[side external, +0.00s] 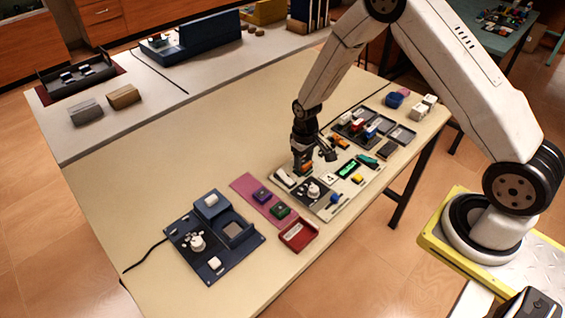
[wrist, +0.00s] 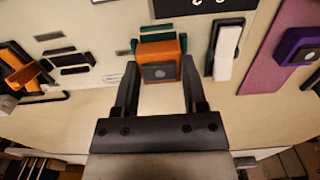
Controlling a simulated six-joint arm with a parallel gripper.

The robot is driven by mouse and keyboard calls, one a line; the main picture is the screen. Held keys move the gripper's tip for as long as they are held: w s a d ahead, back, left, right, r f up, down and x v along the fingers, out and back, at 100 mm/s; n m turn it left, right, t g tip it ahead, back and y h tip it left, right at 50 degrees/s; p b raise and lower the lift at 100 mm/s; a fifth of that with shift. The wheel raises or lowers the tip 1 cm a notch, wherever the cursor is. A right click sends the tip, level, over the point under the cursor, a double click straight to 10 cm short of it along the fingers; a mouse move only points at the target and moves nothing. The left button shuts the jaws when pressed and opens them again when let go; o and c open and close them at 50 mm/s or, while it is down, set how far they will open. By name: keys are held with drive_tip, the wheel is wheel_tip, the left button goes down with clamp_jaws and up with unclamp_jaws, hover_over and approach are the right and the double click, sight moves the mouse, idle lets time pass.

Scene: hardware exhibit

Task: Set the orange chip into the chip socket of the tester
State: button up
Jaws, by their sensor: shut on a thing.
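The orange chip (wrist: 160,64), a block with a grey square on its face, is between my gripper's fingertips in the wrist view. My gripper (wrist: 158,78) is shut on it. In the side view, my gripper (side external: 304,164) points down over the back edge of a pale board (side external: 322,208), with the orange chip (side external: 307,168) at its tip. Green edges of a part (wrist: 146,30) show just behind the chip, on the board; this may be the socket. Whether the chip touches it or is seated I cannot tell. The board carries a round knob (side external: 313,190) and a lit green display (side external: 348,169).
A white lever-like part (wrist: 225,52) stands close right of the chip. A pink mat (side external: 246,186) holds a purple chip (side external: 262,195) and a green chip (side external: 280,211). A blue device (side external: 208,240) and red tray (side external: 299,235) stand nearby.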

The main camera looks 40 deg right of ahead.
drive_tip(key=shift+f, duration=0.55)
idle(0.9)
drive_tip(key=o, duration=1.1)
drive_tip(key=shift+o, duration=0.5)
drive_tip(key=shift+r, duration=0.15)
drive_tip(key=shift+r, duration=3.6)
